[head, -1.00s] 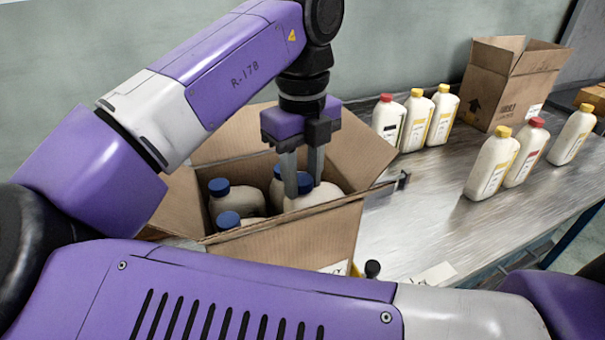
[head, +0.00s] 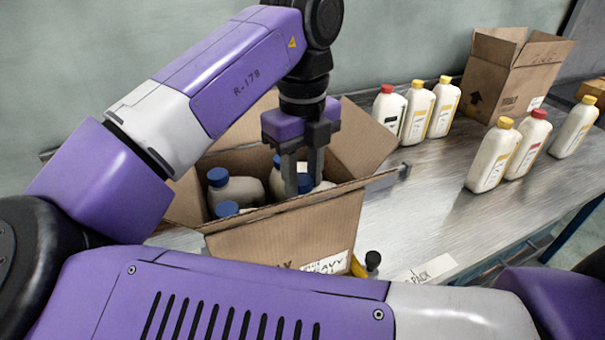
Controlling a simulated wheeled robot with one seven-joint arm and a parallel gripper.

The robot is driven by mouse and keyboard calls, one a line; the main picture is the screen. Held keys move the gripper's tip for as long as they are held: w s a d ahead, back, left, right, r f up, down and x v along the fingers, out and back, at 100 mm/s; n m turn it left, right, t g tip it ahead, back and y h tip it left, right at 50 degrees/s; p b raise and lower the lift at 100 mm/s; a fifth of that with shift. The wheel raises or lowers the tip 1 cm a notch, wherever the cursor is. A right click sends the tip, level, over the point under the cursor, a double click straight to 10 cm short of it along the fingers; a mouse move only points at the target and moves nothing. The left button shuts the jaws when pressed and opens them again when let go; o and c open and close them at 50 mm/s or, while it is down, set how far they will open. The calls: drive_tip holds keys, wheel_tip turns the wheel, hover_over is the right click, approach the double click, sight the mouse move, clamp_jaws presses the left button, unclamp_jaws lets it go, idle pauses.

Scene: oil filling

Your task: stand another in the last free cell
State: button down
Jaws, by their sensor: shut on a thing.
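My gripper (head: 304,186) is shut on a white bottle with a blue cap (head: 305,183), down inside the open cardboard box (head: 285,238) at its front right. Only the cap and a bit of the shoulder of this bottle show; its base is hidden by the box's front wall, so I cannot tell whether it touches the bottom. Other blue-capped bottles stand in the box: one at the back left (head: 238,190), one at the front left (head: 227,209) and one behind my fingers (head: 276,178). The cell dividers are hidden.
On the metal table (head: 425,195), white bottles with yellow caps (head: 444,110) and red caps (head: 528,150) stand to the right. Another cardboard box (head: 505,80) stands behind them. Open flaps (head: 360,140) surround my gripper. The tabletop between the box and the bottles is clear.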

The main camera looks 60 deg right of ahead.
drive_tip(key=shift+f+b, duration=0.45)
drive_tip(key=shift+f, duration=0.55)
drive_tip(key=c, duration=0.9)
unclamp_jaws()
wheel_tip(320, 180, up, 8)
drive_tip(key=shift+f+p, duration=0.1)
drive_tip(key=shift+p, duration=0.3)
